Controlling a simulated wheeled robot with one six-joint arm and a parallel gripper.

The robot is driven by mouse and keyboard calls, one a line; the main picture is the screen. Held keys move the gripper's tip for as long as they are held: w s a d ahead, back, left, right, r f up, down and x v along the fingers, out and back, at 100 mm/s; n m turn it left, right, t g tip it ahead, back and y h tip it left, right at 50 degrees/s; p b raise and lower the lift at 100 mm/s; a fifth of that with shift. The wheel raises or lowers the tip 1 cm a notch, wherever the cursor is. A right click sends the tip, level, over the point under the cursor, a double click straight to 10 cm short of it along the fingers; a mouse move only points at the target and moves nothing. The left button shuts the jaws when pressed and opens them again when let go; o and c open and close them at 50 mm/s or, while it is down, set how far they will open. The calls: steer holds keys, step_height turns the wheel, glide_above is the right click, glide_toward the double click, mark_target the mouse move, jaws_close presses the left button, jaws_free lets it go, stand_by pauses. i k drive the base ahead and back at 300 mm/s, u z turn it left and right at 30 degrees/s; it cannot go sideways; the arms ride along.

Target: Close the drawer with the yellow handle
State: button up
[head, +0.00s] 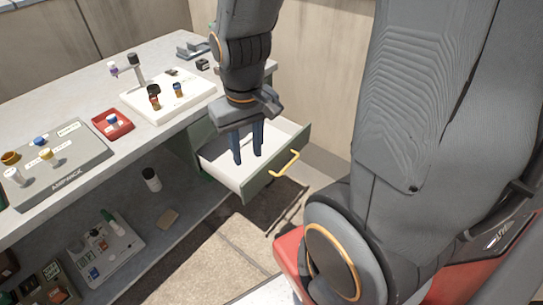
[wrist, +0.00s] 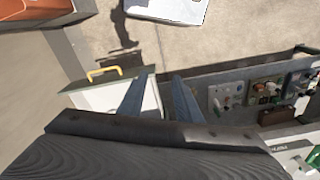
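The drawer (head: 218,157) stands pulled out from the end of the bench; its inside is white and looks empty, and its front is green. Its yellow handle (head: 286,164) is on the outer face. In the wrist view the handle (wrist: 104,72) is left of the fingers, on the far edge of the drawer (wrist: 88,98). My gripper (head: 248,158) points down over the open drawer, behind its front panel. Its two blue fingers are apart with nothing between them. I cannot tell whether the tips touch the drawer. The fingers also show in the wrist view (wrist: 161,78).
The grey bench (head: 165,50) carries a grey panel (head: 60,160), a red tray (head: 112,125) and a white tray (head: 165,98) with small parts. A lower shelf (head: 150,220) holds more items. A wall (head: 325,70) stands behind the drawer. The floor before the handle is clear.

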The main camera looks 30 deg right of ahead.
mark_target(284, 139)
steer(key=z, duration=0.35)
steer(key=i, duration=0.65)
steer(key=z, duration=2)
steer(key=k, duration=0.7)
steer(key=u, duration=1.2)
steer(key=i, duration=0.5)
steer(key=z, duration=0.05)
